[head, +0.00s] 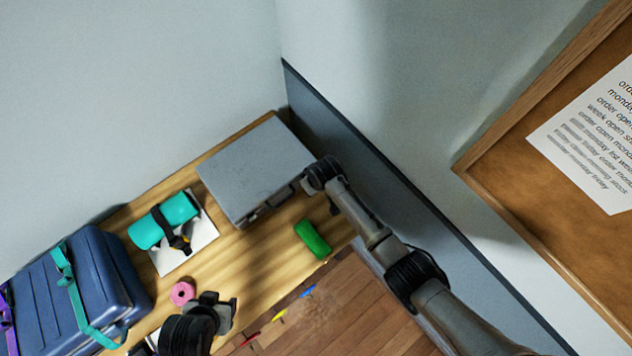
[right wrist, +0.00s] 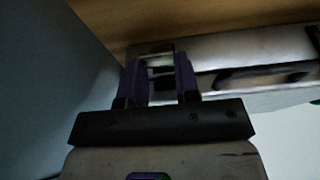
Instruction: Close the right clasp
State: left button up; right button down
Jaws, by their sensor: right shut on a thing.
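A grey hard case (head: 258,165) lies flat with its lid down on the wooden table. Its front side shows in the right wrist view (right wrist: 240,50), with a dark handle (right wrist: 262,76). My right gripper (head: 326,190) is at the case's right front corner. In the right wrist view its two fingers stand on either side of the metal right clasp (right wrist: 158,62), and it is shut on it. The fingers partly hide the clasp, so its exact angle is unclear. My left gripper (head: 222,312) is over the table's front edge, away from the case; its finger gap is unclear.
A teal roll with a black strap (head: 165,222) rests on a white board. A blue suitcase (head: 75,295) with teal and purple straps stands at left. A pink ring (head: 183,293) and a green object (head: 312,239) lie near the front. A dark wall panel (head: 340,125) is close on the right.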

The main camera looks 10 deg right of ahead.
jog(key=shift+w+a+r+g+h, duration=0.2)
jog(key=shift+w+g+h, duration=0.15)
jog(key=shift+g, duration=0.25)
jog(key=shift+f, duration=0.1)
